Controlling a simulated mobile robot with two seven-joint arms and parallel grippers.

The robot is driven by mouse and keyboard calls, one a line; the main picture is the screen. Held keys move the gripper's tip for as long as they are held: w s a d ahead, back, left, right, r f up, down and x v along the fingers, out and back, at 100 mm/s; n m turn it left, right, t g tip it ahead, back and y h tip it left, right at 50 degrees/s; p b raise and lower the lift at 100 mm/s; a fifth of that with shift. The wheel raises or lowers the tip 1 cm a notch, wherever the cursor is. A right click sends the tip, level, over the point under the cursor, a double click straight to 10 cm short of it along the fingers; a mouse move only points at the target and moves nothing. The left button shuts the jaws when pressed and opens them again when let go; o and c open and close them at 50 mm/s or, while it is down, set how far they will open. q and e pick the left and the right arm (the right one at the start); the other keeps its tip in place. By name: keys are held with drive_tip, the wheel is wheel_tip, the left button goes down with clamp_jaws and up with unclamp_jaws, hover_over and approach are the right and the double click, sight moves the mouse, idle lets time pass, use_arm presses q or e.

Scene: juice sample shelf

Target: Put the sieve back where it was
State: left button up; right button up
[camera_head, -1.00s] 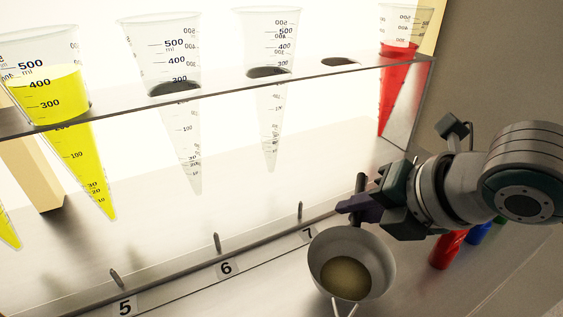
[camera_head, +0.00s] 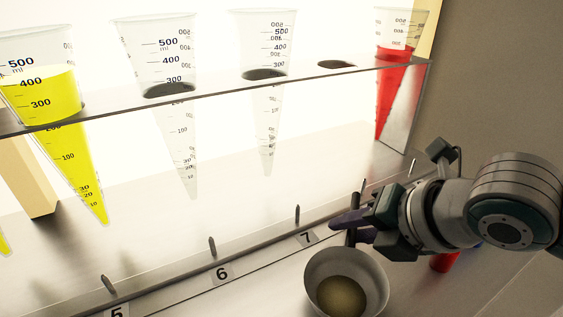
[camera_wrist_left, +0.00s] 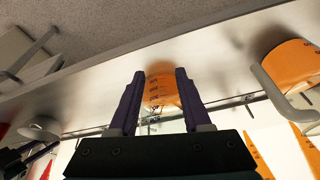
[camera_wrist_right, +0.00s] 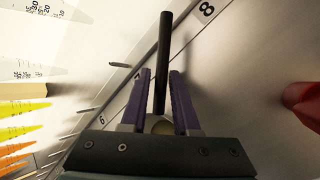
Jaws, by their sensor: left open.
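The sieve (camera_head: 374,278) is a grey bowl with a yellowish mesh and a dark upright handle (camera_wrist_right: 164,62). It is at the front of the bench below label 7 in the head view; whether its bottom touches the bench I cannot tell. My right gripper (camera_head: 350,222) has its purple fingers shut around the handle, above the bowl. In the right wrist view the handle stands between the fingers (camera_wrist_right: 160,98). My left gripper (camera_wrist_left: 154,100) is open in its own wrist view, with an orange-filled measuring container (camera_wrist_left: 162,92) beyond and between its fingers. The left gripper is outside the head view.
A clear rack (camera_head: 270,88) holds cones with yellow and red liquid and empty ones; one hole (camera_head: 336,64) is bare. Pegs and labels 5, 6 (camera_head: 221,274) and 7 (camera_head: 306,237) line the ledge. A red cylinder (camera_head: 444,263) stands under my right arm. Another orange jug (camera_wrist_left: 290,65) is at left wrist view's right.

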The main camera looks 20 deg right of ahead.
drive_tip(key=p+v, duration=0.5)
drive_tip(key=v, duration=0.7)
drive_tip(key=s+a+m+g, duration=0.2)
drive_tip(key=s+m, duration=0.3)
drive_tip(key=m, duration=0.7)
drive_tip(key=s+a+m+g+h, duration=0.1)
drive_tip(key=s+m, duration=0.4)
drive_tip(key=m, duration=0.7)
drive_tip(key=a+f+g, duration=0.1)
drive_tip(key=a, duration=0.1)
drive_tip(key=shift+s+a+m+g, duration=0.25)
drive_tip(key=shift+a+m+g, duration=0.05)
drive_tip(key=shift+g, duration=0.1)
wheel_tip(320, 180, up, 58)
drive_tip(key=p, duration=5.7)
drive_tip(key=shift+p, duration=0.4)
